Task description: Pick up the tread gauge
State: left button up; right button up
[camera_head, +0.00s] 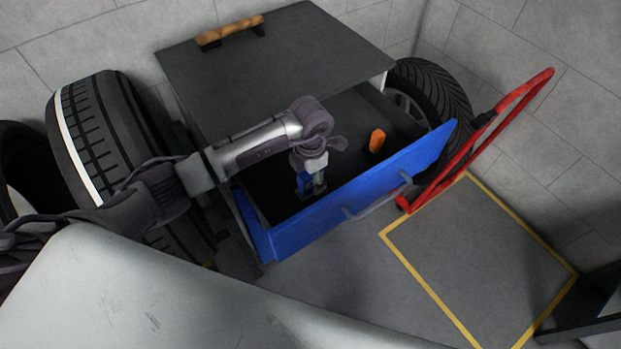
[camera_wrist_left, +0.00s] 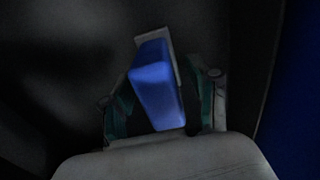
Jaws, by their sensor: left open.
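A blue block with a thin grey plate along one side, likely the tread gauge (camera_head: 303,183), lies in the open blue-fronted drawer (camera_head: 350,193). In the left wrist view the blue block (camera_wrist_left: 157,92) stands between the two fingers. My left gripper (camera_head: 313,188) reaches down into the drawer from above, right at the blue block. Its fingers (camera_wrist_left: 165,105) are open, one on each side of the block. Whether they touch it cannot be told. My right gripper is out of view.
An orange object (camera_head: 377,141) lies in the drawer further right. The dark cabinet top (camera_head: 285,55) holds a wooden-handled tool (camera_head: 230,31). Tyres (camera_head: 105,140) stand left and behind right (camera_head: 437,92). Yellow-lined floor (camera_head: 480,260) is clear.

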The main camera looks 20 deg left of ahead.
pick_arm(q)
grip_shut()
dwell(0.3)
